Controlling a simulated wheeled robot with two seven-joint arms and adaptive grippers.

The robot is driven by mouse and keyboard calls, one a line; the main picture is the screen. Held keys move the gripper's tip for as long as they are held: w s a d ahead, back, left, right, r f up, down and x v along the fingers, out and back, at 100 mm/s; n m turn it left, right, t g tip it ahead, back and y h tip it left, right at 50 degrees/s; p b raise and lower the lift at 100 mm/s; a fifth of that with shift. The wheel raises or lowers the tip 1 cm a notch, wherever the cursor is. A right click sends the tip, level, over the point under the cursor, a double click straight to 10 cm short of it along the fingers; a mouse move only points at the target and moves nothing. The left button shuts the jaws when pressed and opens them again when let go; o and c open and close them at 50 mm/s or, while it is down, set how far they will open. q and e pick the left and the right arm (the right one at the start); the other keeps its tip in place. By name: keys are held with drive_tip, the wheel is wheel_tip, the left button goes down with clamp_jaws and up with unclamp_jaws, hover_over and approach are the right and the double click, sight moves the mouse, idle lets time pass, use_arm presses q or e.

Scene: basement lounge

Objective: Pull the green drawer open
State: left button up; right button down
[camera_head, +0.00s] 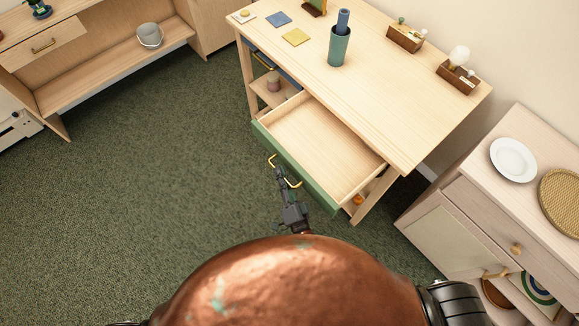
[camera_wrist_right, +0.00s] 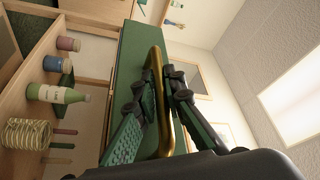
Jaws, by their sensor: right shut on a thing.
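The green drawer (camera_head: 320,183) stands pulled out of the light wooden desk (camera_head: 350,95), and its inside looks empty. Its green front also shows in the right wrist view (camera_wrist_right: 128,68). A brass bar handle (camera_head: 272,160) is fixed to the front. My right gripper (camera_head: 283,176) is at the middle of this handle. In the right wrist view, my right gripper (camera_wrist_right: 163,90) has its two dark fingers on either side of the brass handle (camera_wrist_right: 154,70) and is shut on it. My left gripper is not in view.
A blue drawer (camera_head: 262,60) and an open shelf sit in the desk beside the green drawer. A teal cup (camera_head: 339,46) stands on the desk. A pale cabinet (camera_head: 470,215) stands to the right. The green carpet (camera_head: 130,190) at left is clear.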

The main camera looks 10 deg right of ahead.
drive_tip(key=shift+s+a, duration=0.3)
drive_tip(key=shift+a, duration=0.05)
drive_tip(key=c, duration=2)
unclamp_jaws()
drive_tip(key=v, duration=1.2)
